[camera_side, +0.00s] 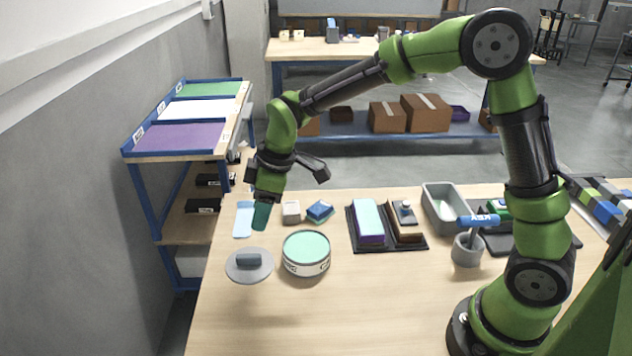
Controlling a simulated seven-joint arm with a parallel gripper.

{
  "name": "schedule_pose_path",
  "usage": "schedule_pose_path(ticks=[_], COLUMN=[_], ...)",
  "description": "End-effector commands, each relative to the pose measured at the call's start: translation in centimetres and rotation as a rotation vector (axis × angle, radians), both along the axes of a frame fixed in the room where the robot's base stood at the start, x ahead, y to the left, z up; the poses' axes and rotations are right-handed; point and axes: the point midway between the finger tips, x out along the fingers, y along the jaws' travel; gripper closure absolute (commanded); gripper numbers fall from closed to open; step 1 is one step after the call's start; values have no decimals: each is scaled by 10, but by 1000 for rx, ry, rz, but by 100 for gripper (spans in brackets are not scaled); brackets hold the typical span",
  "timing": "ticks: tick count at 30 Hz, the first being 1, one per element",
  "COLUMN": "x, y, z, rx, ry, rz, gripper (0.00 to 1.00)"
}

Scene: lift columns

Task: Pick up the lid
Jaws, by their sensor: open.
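The lid (236,270) is a flat grey disc with a darker block-shaped handle (249,259) on top. It lies on the wooden table near its left edge. A round tin (306,263) with a pale green top surface and a grey side stands just right of it. My gripper (261,216) hangs above the table, up and slightly right of the lid's handle, apart from it. It points downward, with a teal fingertip part showing. It is open and I see nothing held in it. The gap between the fingers is hard to see from this side.
A black tray (388,247) holds blocks to the right. A grey cup (466,250) and grey bin (432,214) stand farther right. The front table is clear.

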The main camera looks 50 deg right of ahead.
Motion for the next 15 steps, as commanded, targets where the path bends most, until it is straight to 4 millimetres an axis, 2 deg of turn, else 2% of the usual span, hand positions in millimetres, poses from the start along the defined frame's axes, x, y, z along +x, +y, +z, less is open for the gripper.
schedule_pose_path(ticks=[1, 6, 9, 15], x=[1, 9, 12, 15], y=[3, 10, 13, 15], z=[-13, -45, -58, -70], rx=[0, 0, 0, 1], ry=[6, 5, 3, 1], rz=[0, -2, -2, -3], gripper=[52, 52, 52, 52])
